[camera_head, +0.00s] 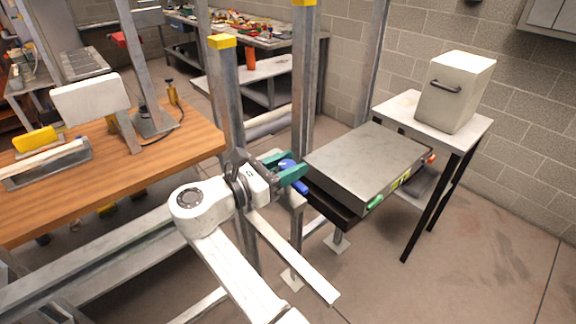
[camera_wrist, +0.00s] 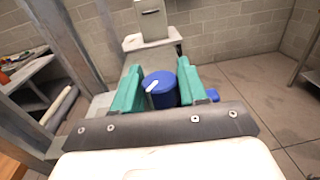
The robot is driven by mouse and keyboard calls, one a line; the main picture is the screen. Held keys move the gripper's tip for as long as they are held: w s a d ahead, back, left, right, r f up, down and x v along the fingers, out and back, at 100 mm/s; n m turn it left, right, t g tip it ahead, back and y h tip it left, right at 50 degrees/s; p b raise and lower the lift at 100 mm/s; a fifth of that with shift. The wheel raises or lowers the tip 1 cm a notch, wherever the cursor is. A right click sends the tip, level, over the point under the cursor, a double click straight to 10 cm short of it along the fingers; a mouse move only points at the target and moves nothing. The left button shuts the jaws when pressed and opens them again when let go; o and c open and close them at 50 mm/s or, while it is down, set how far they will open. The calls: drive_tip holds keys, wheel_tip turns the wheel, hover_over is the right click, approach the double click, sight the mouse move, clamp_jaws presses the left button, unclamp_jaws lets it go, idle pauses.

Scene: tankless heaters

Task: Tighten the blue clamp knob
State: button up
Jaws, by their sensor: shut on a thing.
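The blue clamp knob (camera_wrist: 161,90) sits between the two green fingers of my gripper (camera_wrist: 160,92) in the wrist view. It is round, with a white mark on its top. In the head view my gripper (camera_head: 284,174) is shut on the knob (camera_head: 287,164), and the fingers hide most of it. The knob is at the left end of the dark shelf (camera_head: 333,207), by the grey metal post (camera_head: 300,130). A further blue piece (camera_head: 299,187) shows just below the fingers.
A grey metal box (camera_head: 367,160) lies on the shelf to the right of my gripper. A small table (camera_head: 478,128) carrying a white box (camera_head: 455,90) stands behind it. A yellow-capped post (camera_head: 228,100) rises close to my arm. A wooden workbench (camera_head: 150,160) is on the left.

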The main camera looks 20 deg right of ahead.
idle(0.3)
drive_tip(key=o, duration=1)
drive_tip(key=shift+c, duration=0.2)
drive_tip(key=shift+a, duration=0.15)
